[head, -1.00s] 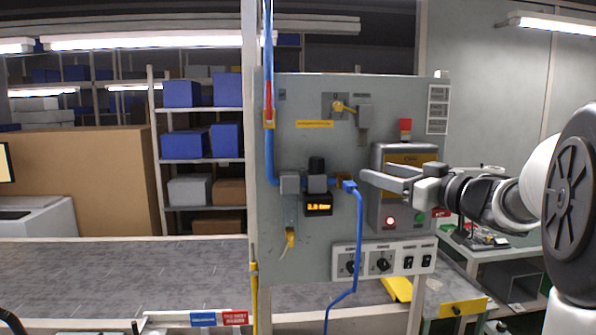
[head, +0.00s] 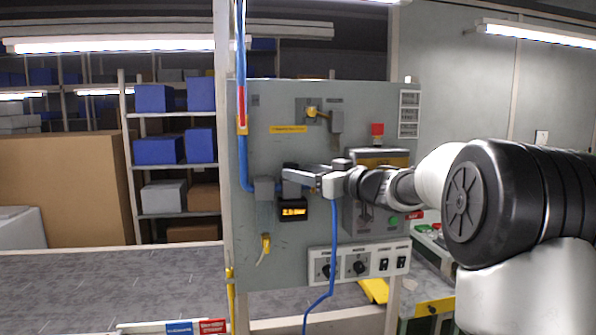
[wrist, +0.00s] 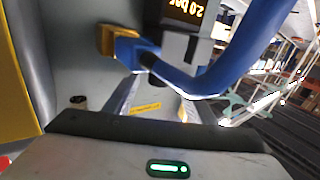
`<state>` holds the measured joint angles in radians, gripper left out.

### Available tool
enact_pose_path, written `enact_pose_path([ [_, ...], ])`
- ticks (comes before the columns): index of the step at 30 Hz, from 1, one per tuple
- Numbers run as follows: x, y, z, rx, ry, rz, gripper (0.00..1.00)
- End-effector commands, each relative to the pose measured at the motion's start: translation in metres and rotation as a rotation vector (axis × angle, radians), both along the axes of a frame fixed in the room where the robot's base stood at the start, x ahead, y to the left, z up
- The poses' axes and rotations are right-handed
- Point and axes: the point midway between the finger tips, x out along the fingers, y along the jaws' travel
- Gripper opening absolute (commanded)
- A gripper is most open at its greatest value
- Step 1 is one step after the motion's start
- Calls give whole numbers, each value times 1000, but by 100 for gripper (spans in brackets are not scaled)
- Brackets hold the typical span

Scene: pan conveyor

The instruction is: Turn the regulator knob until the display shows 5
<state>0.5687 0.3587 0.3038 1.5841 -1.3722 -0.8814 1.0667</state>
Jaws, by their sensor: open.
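The regulator on the panel shows its black knob top (head: 290,166) just above my gripper's fingers in the head view; the fingers hide part of its body. The display (head: 293,211) below glows orange and reads 2.0 bar in the wrist view (wrist: 186,9), where it appears tilted. My gripper (head: 297,174) is open and empty, its fingers pointing left in front of the regulator. In the wrist view my fingers (wrist: 153,108) reach towards the panel, apart. I cannot tell whether they touch the regulator.
A blue hose (head: 334,245) hangs from a blue fitting (wrist: 133,50) right of the regulator, close to my fingers. A switch strip (head: 359,267) is below. The conveyor (head: 110,285) lies at left.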

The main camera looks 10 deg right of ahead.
Motion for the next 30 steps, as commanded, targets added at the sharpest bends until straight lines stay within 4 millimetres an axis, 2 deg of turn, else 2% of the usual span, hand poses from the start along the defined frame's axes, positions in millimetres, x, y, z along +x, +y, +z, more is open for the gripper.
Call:
enact_pose_path([
  [6, 17, 11, 0, -1, -1, 0, 50],
  [15, 18, 12, 0, -1, 1, -1, 50],
  [23, 18, 12, 0, 0, 0, -1, 9],
  [30, 17, 13, -1, -1, -2, -19, 9],
])
